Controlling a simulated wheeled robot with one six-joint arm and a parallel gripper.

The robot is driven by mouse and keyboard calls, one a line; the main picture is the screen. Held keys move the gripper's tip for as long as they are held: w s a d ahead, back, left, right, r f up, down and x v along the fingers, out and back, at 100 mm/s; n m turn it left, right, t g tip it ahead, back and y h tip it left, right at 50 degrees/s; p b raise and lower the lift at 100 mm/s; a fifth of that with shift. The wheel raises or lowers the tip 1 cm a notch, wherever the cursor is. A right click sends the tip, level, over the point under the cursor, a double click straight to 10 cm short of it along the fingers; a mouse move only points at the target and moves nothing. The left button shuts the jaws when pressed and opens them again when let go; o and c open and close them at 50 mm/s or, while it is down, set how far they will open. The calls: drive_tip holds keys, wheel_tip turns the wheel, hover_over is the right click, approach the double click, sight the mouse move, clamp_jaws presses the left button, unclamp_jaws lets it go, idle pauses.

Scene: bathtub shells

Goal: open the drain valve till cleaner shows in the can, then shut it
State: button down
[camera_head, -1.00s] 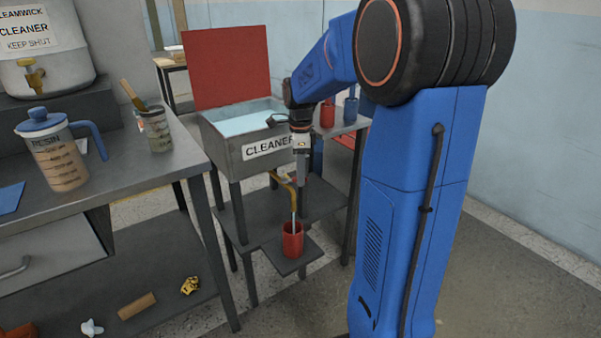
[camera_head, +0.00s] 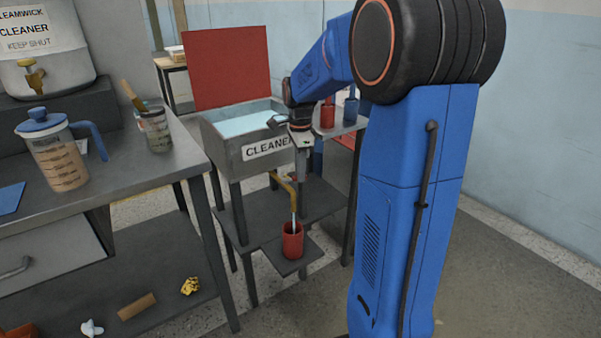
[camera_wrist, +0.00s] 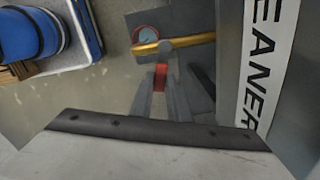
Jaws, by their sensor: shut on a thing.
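The grey tank labelled CLEANER (camera_head: 226,150) holds pale blue liquid under a raised red lid (camera_head: 228,70). A brass drain pipe (camera_head: 290,186) comes out of its front. A pale stream runs from the pipe down into the red can (camera_head: 292,244) below. In the wrist view a pale blue surface shows inside the can (camera_wrist: 146,38), beside the brass pipe (camera_wrist: 160,47). My gripper (camera_head: 302,178) is at the tank's front, beside the pipe. In the wrist view its fingers are shut on the red valve handle (camera_wrist: 160,76), which they partly hide.
The can stands on a small ledge (camera_head: 300,262) of the tank's stand. A bench at left carries a RESIN jug (camera_head: 58,165), a cup with a brush (camera_head: 156,135) and a cleaner container with a brass tap (camera_head: 38,62). Open floor lies at right.

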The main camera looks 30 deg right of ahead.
drive_tip(key=shift+w+d+n, duration=0.1)
drive_tip(key=shift+w+n, duration=0.35)
drive_tip(key=shift+n, duration=0.55)
drive_tip(key=shift+w+d+n, duration=0.1)
drive_tip(key=shift+w+n, duration=0.35)
drive_tip(key=shift+n, duration=0.55)
drive_tip(key=c, duration=1.7)
unclamp_jaws()
wheel_tip(320, 180, up, 18)
drive_tip(key=shift+f, duration=0.25)
